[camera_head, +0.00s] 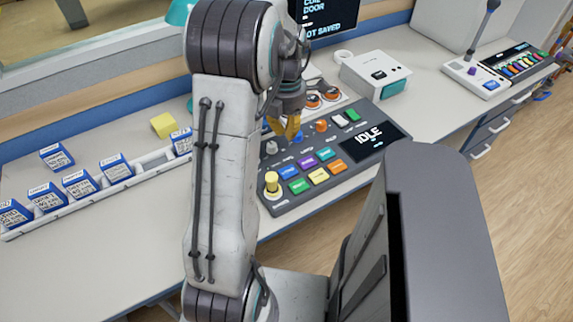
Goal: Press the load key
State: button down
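A dark control console (335,190) lies on the bench, right of my upright arm. It has colored keys in rows: blue (288,172), purple (307,162), teal (326,154), green (299,186), yellow (318,176) and orange (337,166). Their labels are too small to read, so I cannot tell which is the load key. A screen (370,140) on the console reads "IDLE". My gripper (286,127) points down with yellow fingertips over the console's back left part, behind the colored keys. Whether its fingers are apart or together is unclear. My arm hides the console's left surroundings.
Several blue-and-white blocks (79,183) stand along a rail at left. A second panel (517,60) is at far right.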

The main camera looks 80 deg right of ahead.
aim_at(286, 169)
dwell(0.4)
notch_tip(286, 169, down, 14)
jog(key=shift+f, duration=0.1)
dwell(0.6)
dwell(0.4)
